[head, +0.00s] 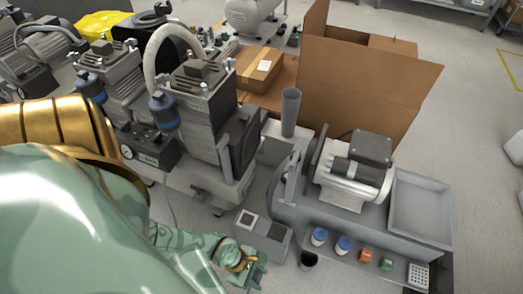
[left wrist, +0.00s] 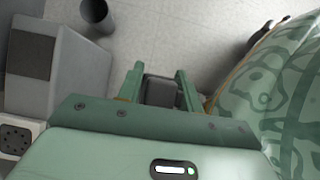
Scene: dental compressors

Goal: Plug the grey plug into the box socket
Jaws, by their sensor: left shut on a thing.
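My left gripper (head: 250,270) is at the bottom middle of the head view, just below the grey socket box (head: 262,240). In the left wrist view its two green fingers (left wrist: 161,85) are closed on the dark grey plug (left wrist: 160,91). In the head view the plug cannot be made out. The box has a white-framed socket (head: 247,219) and a dark panel (head: 277,231) on top. In the left wrist view the box (left wrist: 75,75) is at the left, with the socket's dark holed face (left wrist: 15,138) at the lower left edge. Plug and socket are apart. My right gripper is not in view.
A black cup (head: 308,260) stands right of the box. A compressor (head: 205,125) stands behind it, with a thin cable (head: 172,210) hanging nearby. A grey bench (head: 415,247) with a motor (head: 352,170), a tray and several coloured caps is at the right. A cardboard box (head: 365,85) stands behind.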

